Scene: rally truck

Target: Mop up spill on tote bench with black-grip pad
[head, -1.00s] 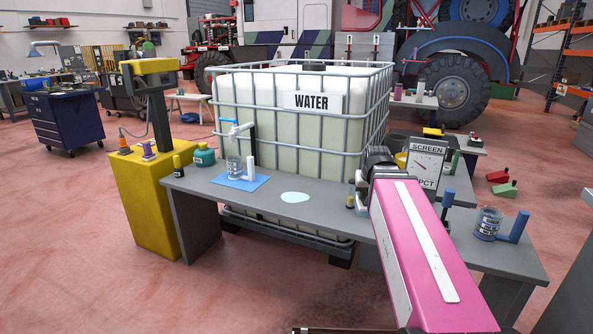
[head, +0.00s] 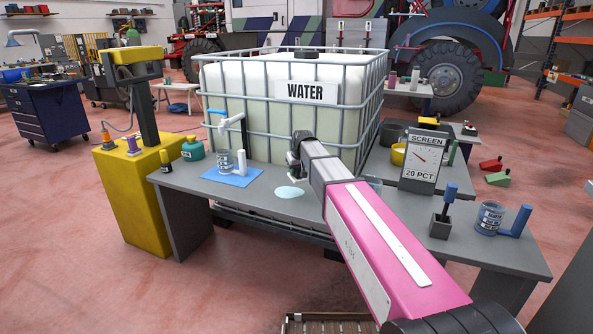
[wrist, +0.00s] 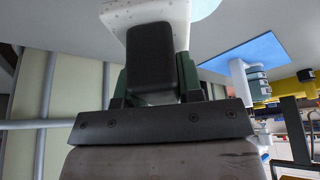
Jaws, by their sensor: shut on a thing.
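The pale blue spill (head: 289,192) lies on the grey tote bench (head: 240,203), in front of the water tote (head: 290,110). My gripper (head: 294,172) is just above and behind the spill. In the wrist view my gripper (wrist: 152,75) is shut on the black grip (wrist: 150,55) of a white pad (wrist: 150,12). The pad is beside the visible edge of the spill (wrist: 204,8). I cannot tell whether the pad touches the bench or overlaps the spill.
A blue mat (head: 234,176) with a jar (head: 225,161) and a white cylinder sits left of the spill, under the tap. A screen sign (head: 423,160) reading 20 PCT, a grey holder (head: 440,226) and another jar (head: 488,218) stand to the right.

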